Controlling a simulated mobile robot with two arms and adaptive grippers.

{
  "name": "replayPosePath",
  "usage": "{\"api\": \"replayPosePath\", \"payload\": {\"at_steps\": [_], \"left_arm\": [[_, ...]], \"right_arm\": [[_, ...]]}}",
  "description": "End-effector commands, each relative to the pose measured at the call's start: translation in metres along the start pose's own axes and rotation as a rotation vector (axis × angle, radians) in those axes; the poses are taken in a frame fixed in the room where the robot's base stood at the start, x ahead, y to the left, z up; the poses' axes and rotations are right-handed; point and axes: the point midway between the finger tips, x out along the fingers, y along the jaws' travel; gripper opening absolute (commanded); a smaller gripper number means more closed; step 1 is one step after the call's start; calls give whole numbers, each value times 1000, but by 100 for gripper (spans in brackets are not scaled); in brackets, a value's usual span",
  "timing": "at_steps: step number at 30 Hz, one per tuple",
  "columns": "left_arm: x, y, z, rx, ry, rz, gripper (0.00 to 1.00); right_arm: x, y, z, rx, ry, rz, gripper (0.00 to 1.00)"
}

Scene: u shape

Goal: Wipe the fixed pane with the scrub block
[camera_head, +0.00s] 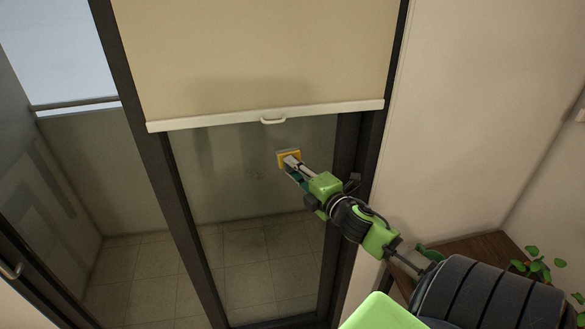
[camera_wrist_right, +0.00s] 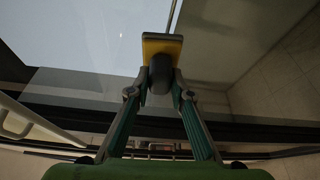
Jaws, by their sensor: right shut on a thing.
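The fixed pane (camera_head: 225,180) is the dark-framed glass below a beige blind in the head view. My right gripper (camera_head: 293,164) reaches up to it from the lower right. It is shut on the scrub block (camera_head: 284,155), a small yellow block with a dark grip. In the right wrist view the scrub block (camera_wrist_right: 163,45) sits at the tips of the right gripper's fingers (camera_wrist_right: 161,82), with its yellow side facing away from me. The block is at or very near the glass; I cannot tell whether it touches. My left gripper is not in view.
The beige roller blind (camera_head: 250,55) covers the upper glass, with a white bottom bar and handle (camera_head: 272,120) just above the block. A sliding door handle (camera_head: 11,270) is at far left. A wooden surface (camera_head: 470,252) and a leafy plant (camera_head: 539,266) are at right.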

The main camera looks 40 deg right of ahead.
Motion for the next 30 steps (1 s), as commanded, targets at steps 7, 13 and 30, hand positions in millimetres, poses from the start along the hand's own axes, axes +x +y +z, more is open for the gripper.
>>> {"api": "replayPosePath", "payload": {"at_steps": [7, 13, 30], "left_arm": [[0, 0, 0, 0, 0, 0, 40], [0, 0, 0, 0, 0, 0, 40], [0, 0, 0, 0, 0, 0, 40]], "right_arm": [[-24, 0, -10, 1, 0, -1, 3], [-42, -1, -18, 2, 1, -2, 3], [-54, 0, -22, 0, 0, 0, 3]]}}
